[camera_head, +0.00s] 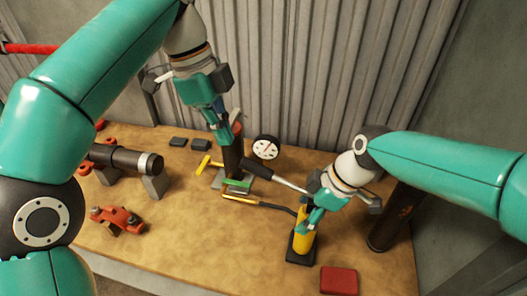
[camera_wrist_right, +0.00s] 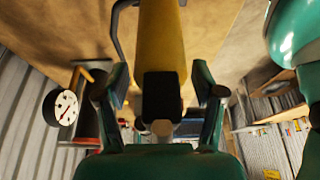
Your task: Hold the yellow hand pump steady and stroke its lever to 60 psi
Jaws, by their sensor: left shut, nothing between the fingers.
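The yellow hand pump (camera_head: 304,241) stands upright on a dark base at the right front of the bench. Its lever (camera_head: 289,182) slants up to the left and ends in a black grip (camera_head: 257,168). My right gripper (camera_head: 312,218) is at the pump's top. In the right wrist view its fingers (camera_wrist_right: 160,88) stand on either side of the pump's black head (camera_wrist_right: 162,97), with gaps visible, below the yellow body (camera_wrist_right: 161,42). My left gripper (camera_head: 217,115) is shut and empty, above and left of the lever grip. A white round gauge (camera_head: 266,148) stands behind the lever; its reading is too small to tell.
A dark upright pipe (camera_head: 233,158) stands just below my left gripper. A black hose (camera_head: 262,205) runs to the pump. A horizontal pipe (camera_head: 122,158), a red clamp (camera_head: 117,219) and a red block (camera_head: 339,281) lie on the bench (camera_head: 190,245). A rusty cylinder (camera_head: 390,225) is at right.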

